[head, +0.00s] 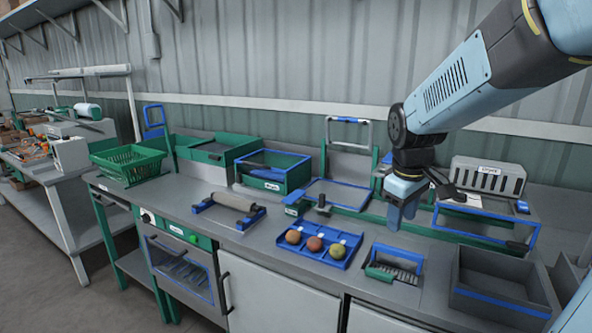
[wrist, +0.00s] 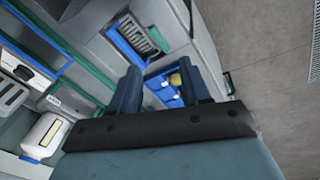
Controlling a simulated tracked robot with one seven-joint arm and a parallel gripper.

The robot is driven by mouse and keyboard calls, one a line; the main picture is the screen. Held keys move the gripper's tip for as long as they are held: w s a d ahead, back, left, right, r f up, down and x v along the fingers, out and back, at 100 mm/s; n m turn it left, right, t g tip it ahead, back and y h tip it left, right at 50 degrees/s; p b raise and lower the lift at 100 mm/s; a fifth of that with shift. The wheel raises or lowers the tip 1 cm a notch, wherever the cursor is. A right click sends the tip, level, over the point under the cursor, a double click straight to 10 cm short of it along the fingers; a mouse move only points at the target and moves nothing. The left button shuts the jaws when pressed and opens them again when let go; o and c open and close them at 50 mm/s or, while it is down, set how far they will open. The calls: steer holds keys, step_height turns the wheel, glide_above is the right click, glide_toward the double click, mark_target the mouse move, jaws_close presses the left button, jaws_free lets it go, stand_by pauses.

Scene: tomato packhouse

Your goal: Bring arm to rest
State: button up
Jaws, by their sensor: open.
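My gripper (head: 402,213) hangs from my blue arm above the right half of the workbench in the head view, fingers pointing down. In the wrist view the two fingers of my gripper (wrist: 168,88) stand apart with nothing held between them. Below and to the left of it in the head view is a blue tray (head: 343,262) with three round fruits: a yellow-orange one (head: 293,237), a red-brown one (head: 314,244) and a greenish one (head: 337,251). My gripper is apart from the tray and the bench.
A blue-framed grater-like tool (head: 393,268) lies right of the tray. A grey bin (head: 503,292) stands farther right. A roller on a blue stand (head: 234,203), a green basket (head: 127,164) and a blue-green box (head: 273,172) stand to the left. A slotted white unit (head: 487,178) stands behind my gripper.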

steer(key=s+r+m+t, duration=0.1)
steer(key=s+m, duration=0.1)
steer(key=s, duration=0.2)
steer(key=s+r+m+t, duration=0.1)
steer(key=s+r+m, duration=0.1)
steer(key=s, duration=0.3)
steer(key=s+r+m+t+y, duration=0.1)
steer(key=s+r+m, duration=0.1)
steer(key=s, duration=0.3)
steer(key=shift+d+r+m, duration=0.25)
steer(key=shift+d+m, duration=0.05)
steer(key=shift+m, duration=0.2)
